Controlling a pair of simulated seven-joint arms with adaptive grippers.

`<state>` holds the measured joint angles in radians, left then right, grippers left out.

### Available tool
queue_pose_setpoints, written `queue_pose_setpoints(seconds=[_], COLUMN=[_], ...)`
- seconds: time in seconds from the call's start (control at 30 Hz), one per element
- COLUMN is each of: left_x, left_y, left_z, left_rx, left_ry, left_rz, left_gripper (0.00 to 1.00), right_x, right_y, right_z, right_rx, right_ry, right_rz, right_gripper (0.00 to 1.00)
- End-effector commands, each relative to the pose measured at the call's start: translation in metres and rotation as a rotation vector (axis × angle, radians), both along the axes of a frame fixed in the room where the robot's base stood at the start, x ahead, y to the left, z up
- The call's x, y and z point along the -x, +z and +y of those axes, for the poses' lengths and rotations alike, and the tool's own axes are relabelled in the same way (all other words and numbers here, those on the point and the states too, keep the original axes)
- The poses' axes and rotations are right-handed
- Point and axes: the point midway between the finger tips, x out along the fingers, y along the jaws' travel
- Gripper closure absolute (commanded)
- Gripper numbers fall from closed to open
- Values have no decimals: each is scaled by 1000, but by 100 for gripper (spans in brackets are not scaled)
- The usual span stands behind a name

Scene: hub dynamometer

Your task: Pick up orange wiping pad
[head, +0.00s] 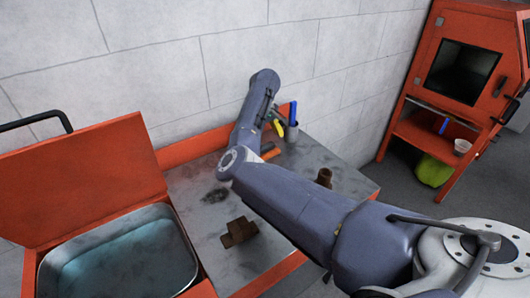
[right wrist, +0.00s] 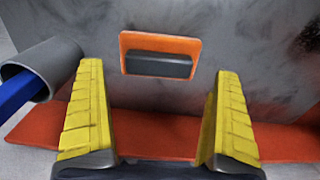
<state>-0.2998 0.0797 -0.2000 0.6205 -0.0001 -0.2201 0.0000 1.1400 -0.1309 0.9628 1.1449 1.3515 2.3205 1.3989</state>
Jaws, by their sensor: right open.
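The orange wiping pad (right wrist: 160,42) lies on the grey worktop, with a dark grey block along its middle. In the head view a small part of the pad (head: 271,153) shows beside my right arm, which hides some of it. My right gripper (head: 277,128) is over the back of the worktop, close to the pad. In the right wrist view its yellow fingers (right wrist: 158,115) are spread wide and empty. The pad lies beyond the fingertips, between their lines and apart from both. My left gripper is not in view.
A grey cup (right wrist: 45,68) holding a blue item (right wrist: 22,92) stands close by the left finger in the wrist view. Brown metal parts (head: 238,232) (head: 324,177) and a dark smudge (head: 216,195) are on the worktop. A water-filled basin (head: 186,245) is at left.

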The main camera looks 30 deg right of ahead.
Motion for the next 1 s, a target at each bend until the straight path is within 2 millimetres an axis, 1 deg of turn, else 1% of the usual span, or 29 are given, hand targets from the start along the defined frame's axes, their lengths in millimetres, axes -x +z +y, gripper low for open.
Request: queue_pose_setpoints(seconds=[0.03,0.1,0.3,0.43,0.63,0.67,1.0], left_x=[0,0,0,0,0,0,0], left_y=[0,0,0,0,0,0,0], left_z=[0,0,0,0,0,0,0], left_rx=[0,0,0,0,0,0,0], left_ry=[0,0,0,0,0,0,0], left_rz=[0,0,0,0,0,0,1], left_gripper=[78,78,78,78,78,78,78], right_x=[1,2,1,1,1,1,1], right_y=[-8,-17,-34,-38,-38,-38,-38], right_z=[-1,-2,-1,-1,-1,-1,-1], right_rx=[0,0,1,-1,-1,-1,0], right_ry=[1,1,1,0,-1,-1,0], right_rz=[3,3,1,-1,-1,-1,-1], right_gripper=[0,0,0,0,0,2,42])
